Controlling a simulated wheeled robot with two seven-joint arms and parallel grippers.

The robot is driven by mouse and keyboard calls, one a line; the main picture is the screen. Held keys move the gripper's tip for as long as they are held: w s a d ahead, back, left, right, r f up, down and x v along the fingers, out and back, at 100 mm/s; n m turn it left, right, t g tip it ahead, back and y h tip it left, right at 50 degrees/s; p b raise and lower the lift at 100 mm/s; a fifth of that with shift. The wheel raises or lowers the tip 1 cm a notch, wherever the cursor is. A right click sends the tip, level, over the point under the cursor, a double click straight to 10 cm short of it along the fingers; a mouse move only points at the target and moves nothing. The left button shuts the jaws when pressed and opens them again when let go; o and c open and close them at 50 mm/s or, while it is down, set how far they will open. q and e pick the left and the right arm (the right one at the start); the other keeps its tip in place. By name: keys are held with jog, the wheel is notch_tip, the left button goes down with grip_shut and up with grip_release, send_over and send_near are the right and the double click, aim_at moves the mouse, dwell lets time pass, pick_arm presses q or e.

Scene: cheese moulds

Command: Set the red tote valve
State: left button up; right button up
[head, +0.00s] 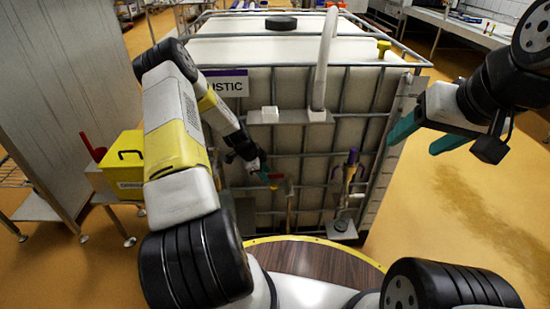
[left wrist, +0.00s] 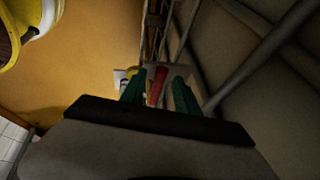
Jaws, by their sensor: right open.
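The white caged tote (head: 290,60) stands in the middle of the head view, with a partly hidden label ending in "USTIC" (head: 225,83). The red valve handle (left wrist: 157,85) shows between the green fingers of my left gripper (left wrist: 160,95) in the left wrist view. In the head view, that gripper (head: 268,178) is low at the tote's front, with a little red at its fingertips. Whether the fingers press on the handle is unclear. My right gripper (head: 418,138) is open and empty, in the air beside the tote's right side.
A purple-handled fitting (head: 350,172) stands at the tote's lower front, right of my left gripper. A pale hose (head: 324,60) hangs over the front. A yellow bin (head: 124,160) is at left. Open floor (head: 470,210) lies at right.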

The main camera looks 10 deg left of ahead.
pick_arm(q)
grip_shut()
dwell(1.4)
